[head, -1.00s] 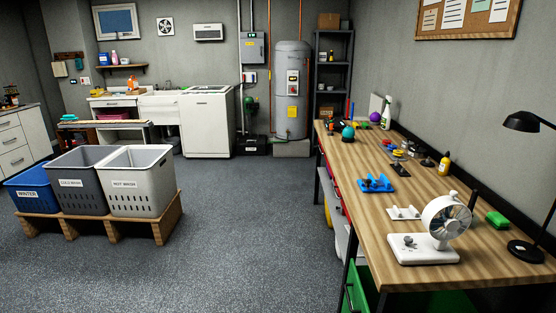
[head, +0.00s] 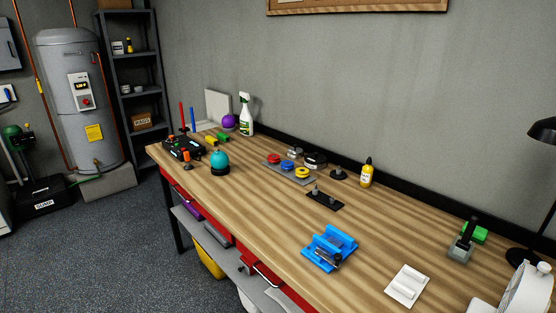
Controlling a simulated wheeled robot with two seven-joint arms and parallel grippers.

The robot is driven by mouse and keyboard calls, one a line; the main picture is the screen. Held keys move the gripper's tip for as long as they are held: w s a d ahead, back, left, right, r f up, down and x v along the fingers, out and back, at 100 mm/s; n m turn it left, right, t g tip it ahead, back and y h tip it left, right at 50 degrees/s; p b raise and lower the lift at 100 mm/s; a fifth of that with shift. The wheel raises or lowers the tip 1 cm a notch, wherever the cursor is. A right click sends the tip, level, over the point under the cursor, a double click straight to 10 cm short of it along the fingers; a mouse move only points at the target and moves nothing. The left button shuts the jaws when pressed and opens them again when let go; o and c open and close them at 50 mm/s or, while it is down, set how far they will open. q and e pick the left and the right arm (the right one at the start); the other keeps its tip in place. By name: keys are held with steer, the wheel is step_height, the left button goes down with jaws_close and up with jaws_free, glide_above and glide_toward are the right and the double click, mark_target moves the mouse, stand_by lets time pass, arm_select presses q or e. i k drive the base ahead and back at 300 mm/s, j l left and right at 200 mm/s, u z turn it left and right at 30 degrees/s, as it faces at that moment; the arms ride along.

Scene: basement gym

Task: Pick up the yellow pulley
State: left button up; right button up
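The yellow pulley (head: 302,172) is a small round piece on the wooden workbench in the head view. It sits at the right end of a grey plate (head: 308,181), in a row with a blue pulley (head: 288,165) and a red pulley (head: 273,159). Neither of my grippers shows in the head view.
The workbench (head: 240,200) runs along the wall. Near the pulleys are a black plate with pegs (head: 325,200), a yellow bottle (head: 367,172) and a blue fixture (head: 330,248). A teal ball (head: 219,160) stands to the left. Open floor (head: 110,250) lies left of the bench.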

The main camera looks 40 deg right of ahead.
mark_target(301, 174)
steer(key=i+z, duration=0.15)
steer(key=i, duration=0.55)
steer(key=i+j+z, duration=0.15)
steer(key=i, duration=0.55)
